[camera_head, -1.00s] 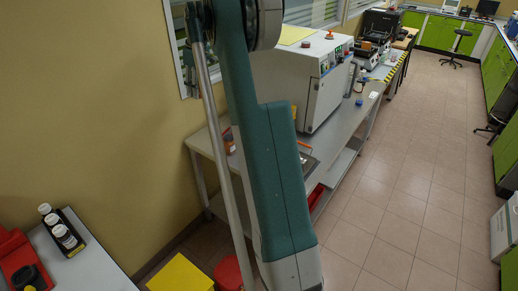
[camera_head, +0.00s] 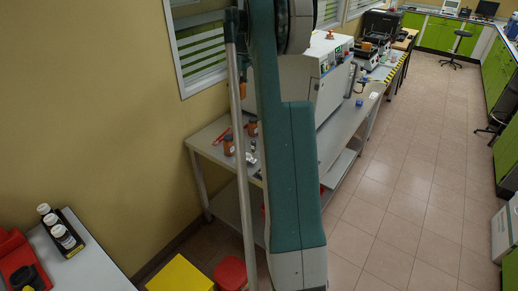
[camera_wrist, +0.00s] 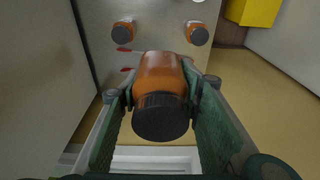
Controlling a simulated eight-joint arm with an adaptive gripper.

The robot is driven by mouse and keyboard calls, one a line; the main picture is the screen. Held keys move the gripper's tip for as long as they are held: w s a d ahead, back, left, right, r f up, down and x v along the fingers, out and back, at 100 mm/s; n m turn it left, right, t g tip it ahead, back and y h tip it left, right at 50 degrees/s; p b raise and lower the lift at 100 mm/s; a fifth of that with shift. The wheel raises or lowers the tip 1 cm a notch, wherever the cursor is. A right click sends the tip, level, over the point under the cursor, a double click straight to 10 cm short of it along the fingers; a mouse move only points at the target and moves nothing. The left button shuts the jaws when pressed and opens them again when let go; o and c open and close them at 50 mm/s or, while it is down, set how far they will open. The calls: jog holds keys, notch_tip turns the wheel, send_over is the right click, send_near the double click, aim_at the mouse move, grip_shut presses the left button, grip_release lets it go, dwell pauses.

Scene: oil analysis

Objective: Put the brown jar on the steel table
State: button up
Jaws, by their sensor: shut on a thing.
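The brown jar (camera_wrist: 161,72) with a black cap is between the green fingers of my gripper (camera_wrist: 161,92) in the wrist view. The fingers are shut on its sides, and the cap points toward the camera. The steel table (camera_head: 208,146) stands along the wall in the head view, and its top (camera_wrist: 160,12) shows beyond the held jar in the wrist view. My arm hides part of the table in the head view. I cannot tell the exact height of the held jar over the table.
Two other brown jars (camera_wrist: 123,32) (camera_wrist: 197,34) stand on the table, apart from each other. A large white machine (camera_head: 325,85) stands farther along the table.

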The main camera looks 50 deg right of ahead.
send_over(240, 142)
notch_tip(240, 142, down, 18)
jog(key=shift+s+f, duration=0.15)
jog(key=shift+s, duration=0.25)
jog(key=shift+f, duration=3.1)
jog(key=shift+f+b, duration=0.4)
jog(key=shift+f, duration=1.5)
jog(key=shift+f, duration=0.1)
jog(key=o, duration=0.6)
jog(key=shift+c, duration=0.2)
jog(key=o, duration=0.4)
